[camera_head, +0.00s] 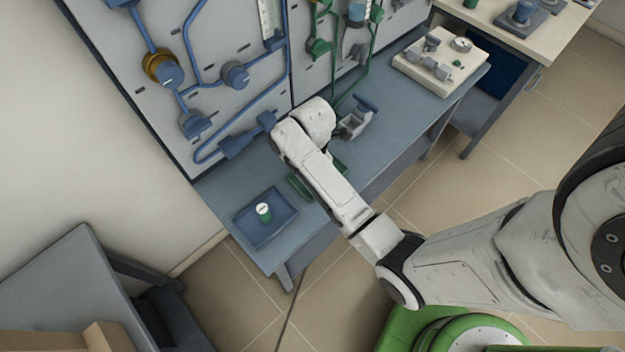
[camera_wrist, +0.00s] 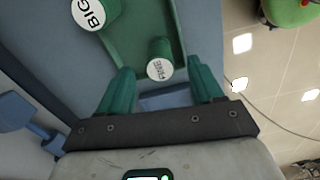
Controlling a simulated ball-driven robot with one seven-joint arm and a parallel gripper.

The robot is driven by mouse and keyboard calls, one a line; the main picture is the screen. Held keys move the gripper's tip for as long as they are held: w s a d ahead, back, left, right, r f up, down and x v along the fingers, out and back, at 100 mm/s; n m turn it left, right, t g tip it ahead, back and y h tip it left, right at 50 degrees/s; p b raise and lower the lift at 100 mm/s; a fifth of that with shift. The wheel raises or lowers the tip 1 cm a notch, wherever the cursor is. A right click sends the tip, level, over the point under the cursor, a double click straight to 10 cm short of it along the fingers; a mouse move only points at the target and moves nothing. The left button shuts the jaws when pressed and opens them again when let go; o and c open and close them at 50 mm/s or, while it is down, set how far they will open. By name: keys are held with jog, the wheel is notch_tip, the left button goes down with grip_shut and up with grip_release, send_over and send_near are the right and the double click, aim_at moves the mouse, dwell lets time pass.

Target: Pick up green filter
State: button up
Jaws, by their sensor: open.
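In the wrist view, a short green cylinder with a white top (camera_wrist: 159,61) sits just beyond and between my fingertips; its small label is hard to read. A second green cylinder marked "BIG" (camera_wrist: 96,12) is farther off at the upper left. Both are at a green tray (camera_wrist: 142,38). My gripper (camera_wrist: 163,80) has its green fingers apart, with nothing held between them. In the head view, a green cylinder with a white top (camera_head: 264,210) stands in a blue tray (camera_head: 252,236). My arm hides the gripper and most of the green tray there.
The blue-grey bench (camera_head: 372,187) runs along a wall panel with blue and green pipes (camera_head: 262,86). A grey fitting (camera_head: 354,122) stands beyond my arm. A white block with a gauge (camera_head: 441,62) is at the far end. Tiled floor lies in front.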

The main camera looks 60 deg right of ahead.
jog(key=shift+f, duration=1.65)
jog(key=c, duration=1.1)
jog(key=shift+c, duration=0.2)
